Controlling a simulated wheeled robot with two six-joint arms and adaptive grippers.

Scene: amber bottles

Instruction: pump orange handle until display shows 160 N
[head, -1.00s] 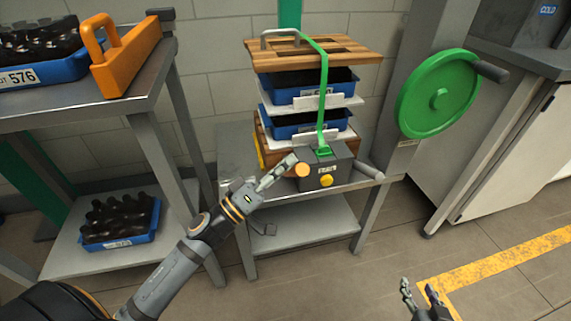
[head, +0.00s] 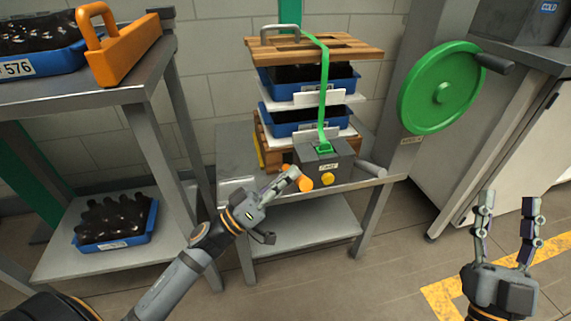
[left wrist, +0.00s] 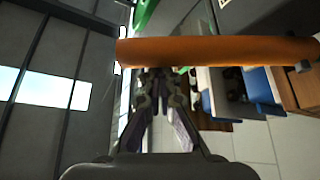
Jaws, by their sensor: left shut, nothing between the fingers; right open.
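The orange handle (head: 305,184) sticks out from the front left of the grey tensioner box (head: 337,160) on the metal stand. In the left wrist view the handle (left wrist: 220,51) crosses the picture as a thick bar. My left gripper (head: 294,173) is shut and empty, its fingertips against or very close to the handle; I cannot tell whether they touch. The small display (head: 328,167) on the box front is too small to read. A green strap (head: 324,95) runs up from the box over the stack. My right gripper (head: 506,205) is open and empty at the lower right.
A yellow button (head: 328,179) sits below the display. A wooden lid (head: 350,51) tops the stacked blue trays (head: 285,122). A green wheel (head: 439,88) stands to the right.

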